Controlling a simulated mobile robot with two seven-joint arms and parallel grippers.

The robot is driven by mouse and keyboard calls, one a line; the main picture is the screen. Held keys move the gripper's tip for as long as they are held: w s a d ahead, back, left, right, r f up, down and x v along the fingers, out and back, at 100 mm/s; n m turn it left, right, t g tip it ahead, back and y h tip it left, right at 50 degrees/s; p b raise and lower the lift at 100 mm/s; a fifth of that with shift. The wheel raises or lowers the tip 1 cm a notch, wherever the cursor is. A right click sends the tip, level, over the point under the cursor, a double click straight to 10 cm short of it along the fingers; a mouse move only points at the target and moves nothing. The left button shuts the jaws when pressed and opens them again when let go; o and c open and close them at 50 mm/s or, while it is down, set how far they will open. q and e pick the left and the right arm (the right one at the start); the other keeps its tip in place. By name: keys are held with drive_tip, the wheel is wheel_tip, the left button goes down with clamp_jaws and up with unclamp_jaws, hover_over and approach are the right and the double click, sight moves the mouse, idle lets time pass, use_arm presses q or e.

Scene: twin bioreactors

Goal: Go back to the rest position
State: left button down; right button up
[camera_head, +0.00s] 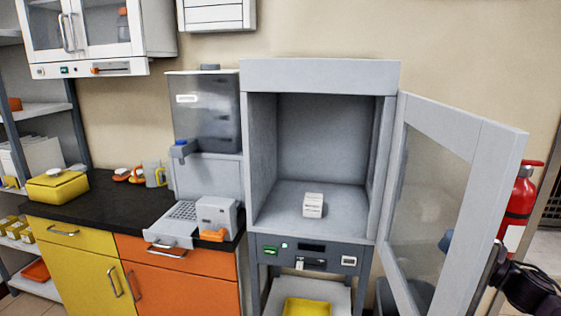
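My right gripper (490,268) shows at the lower right edge, dark and partly cut off, beside the open glass door (430,190) of the grey cabinet. Its fingers are too unclear to tell open from shut. I see nothing clearly held in it. My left gripper is not in view. The grey cabinet (320,76) stands open, with a small white box (313,205) on its floor.
A black counter (110,207) at left carries a yellow container (58,186), a mug (154,174) and a grey dispenser machine (205,110). A red fire extinguisher (519,205) is behind the door at right. A yellow tray (307,307) sits below the cabinet.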

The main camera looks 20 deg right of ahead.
drive_tip(key=s+a+f+m+g+h, duration=0.25)
drive_tip(key=a+f+m+h, duration=0.2)
drive_tip(key=f+m, duration=0.55)
drive_tip(key=s+a+f+m+g+h, duration=0.2)
drive_tip(key=s+a+f+m+h, duration=0.15)
drive_tip(key=f+m+h, duration=0.6)
drive_tip(key=s+a+f+m+g+y, duration=0.1)
drive_tip(key=s+a+f, duration=0.3)
drive_tip(key=a, duration=0.5)
drive_tip(key=s+a+f+m+g+y, duration=0.2)
drive_tip(key=s+a+f+m+y, duration=0.1)
drive_tip(key=a+f, duration=0.4)
drive_tip(key=s+a+y, duration=0.1)
drive_tip(key=s+a, duration=0.1)
drive_tip(key=shift+a+f, duration=0.3)
drive_tip(key=shift+a, duration=0.1)
